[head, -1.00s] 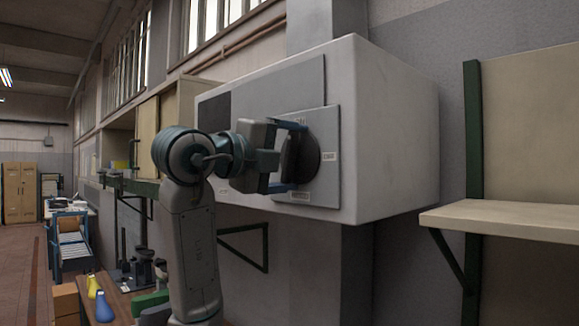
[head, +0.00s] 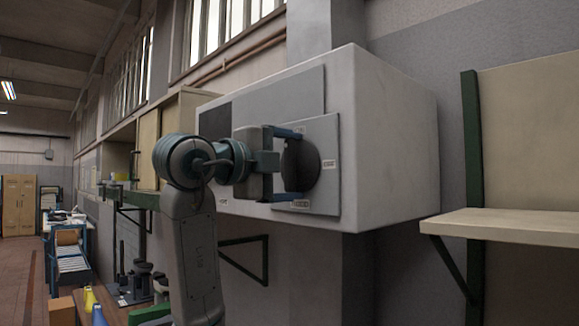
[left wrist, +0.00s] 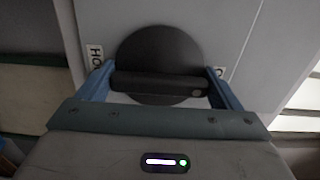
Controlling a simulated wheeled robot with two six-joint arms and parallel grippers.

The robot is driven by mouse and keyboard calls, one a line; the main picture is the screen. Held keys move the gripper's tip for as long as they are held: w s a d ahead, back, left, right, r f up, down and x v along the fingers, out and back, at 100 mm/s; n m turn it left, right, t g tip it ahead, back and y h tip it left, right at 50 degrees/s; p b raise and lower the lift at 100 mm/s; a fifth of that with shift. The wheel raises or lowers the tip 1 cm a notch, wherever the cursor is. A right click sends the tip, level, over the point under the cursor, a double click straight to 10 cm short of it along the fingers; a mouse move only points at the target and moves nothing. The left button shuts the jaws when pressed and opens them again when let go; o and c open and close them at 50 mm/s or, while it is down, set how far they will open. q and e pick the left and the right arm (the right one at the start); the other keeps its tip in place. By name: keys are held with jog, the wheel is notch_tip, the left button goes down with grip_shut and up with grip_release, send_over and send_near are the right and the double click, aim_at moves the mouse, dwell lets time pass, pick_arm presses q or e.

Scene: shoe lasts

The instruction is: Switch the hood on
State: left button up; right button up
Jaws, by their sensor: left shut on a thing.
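The hood's control box (head: 395,135) is a white box on the wall with a grey front panel. A round dark knob (head: 300,165) sits on a lighter grey plate (head: 328,190) with small labels around it. The knob also fills the middle of the left wrist view (left wrist: 160,50), where its raised grip bar (left wrist: 160,84) lies across between the fingers. My left gripper (head: 292,165) is shut on the bar, with one blue finger at each end of it. The labels are partly hidden and not fully readable. My right gripper is not in view.
A pale wall shelf (head: 510,224) on a green bracket stands to the right of the box. At lower left a wooden bench (head: 115,312) holds blue and yellow shoe lasts and dark stands. A cabinet (head: 170,135) hangs behind my arm.

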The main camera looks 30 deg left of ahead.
pick_arm(q)
jog(key=o, duration=0.8)
jog(key=shift+a, duration=0.1)
jog(key=shift+s+a+f, duration=0.1)
jog(key=shift+s, duration=0.15)
jog(key=b+v, duration=0.5)
jog(key=v, duration=0.5)
jog(key=shift+s, duration=0.1)
